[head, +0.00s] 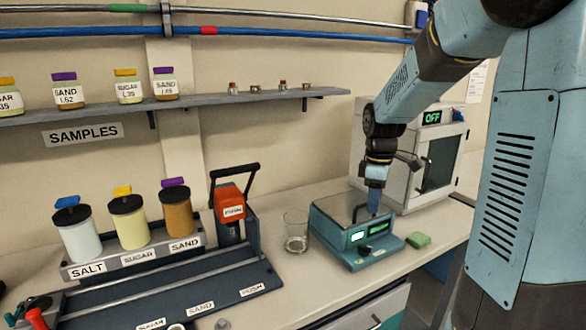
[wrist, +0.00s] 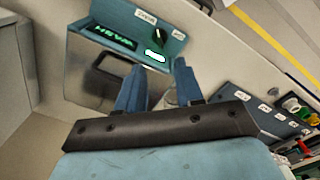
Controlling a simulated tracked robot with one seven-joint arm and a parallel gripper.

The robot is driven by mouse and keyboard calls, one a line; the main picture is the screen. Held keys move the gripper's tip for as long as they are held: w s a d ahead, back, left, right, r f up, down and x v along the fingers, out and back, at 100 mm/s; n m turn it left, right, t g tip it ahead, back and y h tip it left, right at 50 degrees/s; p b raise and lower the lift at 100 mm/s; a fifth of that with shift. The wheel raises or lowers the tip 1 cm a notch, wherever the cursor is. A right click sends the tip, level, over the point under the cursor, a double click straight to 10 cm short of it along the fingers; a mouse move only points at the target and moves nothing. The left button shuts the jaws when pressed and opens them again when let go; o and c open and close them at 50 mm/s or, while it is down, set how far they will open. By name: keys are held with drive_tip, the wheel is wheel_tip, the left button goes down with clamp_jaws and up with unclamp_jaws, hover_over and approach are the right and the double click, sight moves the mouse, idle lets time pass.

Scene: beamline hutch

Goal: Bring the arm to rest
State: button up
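My blue arm reaches down from the upper right in the head view. My gripper (head: 374,207) points downward over the teal balance (head: 345,240). In the wrist view my gripper (wrist: 160,70) has its two blue fingers apart, with nothing held between them. The balance also shows beyond the fingers in the wrist view (wrist: 95,80), with a green lit display and a dark knob. Whether the fingertips touch the balance is hard to tell.
An empty glass beaker (head: 296,232) stands left of the balance, and a green sponge (head: 418,240) lies to its right. A white oven (head: 408,170) marked OFF stands behind. A rack with lidded jars (head: 130,222) and a red-headed press (head: 231,208) are at left, under the sample shelf (head: 200,103).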

drive_tip(key=s+a+r+m+t, duration=0.2)
drive_tip(key=s+r+m, duration=0.3)
drive_tip(key=s, duration=0.6)
drive_tip(key=s+a+r+m+t, duration=0.2)
drive_tip(key=s+r+m, duration=0.3)
drive_tip(key=s, duration=0.6)
drive_tip(key=shift+s+m+t, duration=0.25)
drive_tip(key=shift+m+t, duration=0.45)
drive_tip(key=shift+m, duration=0.4)
drive_tip(key=shift+r, duration=0.1)
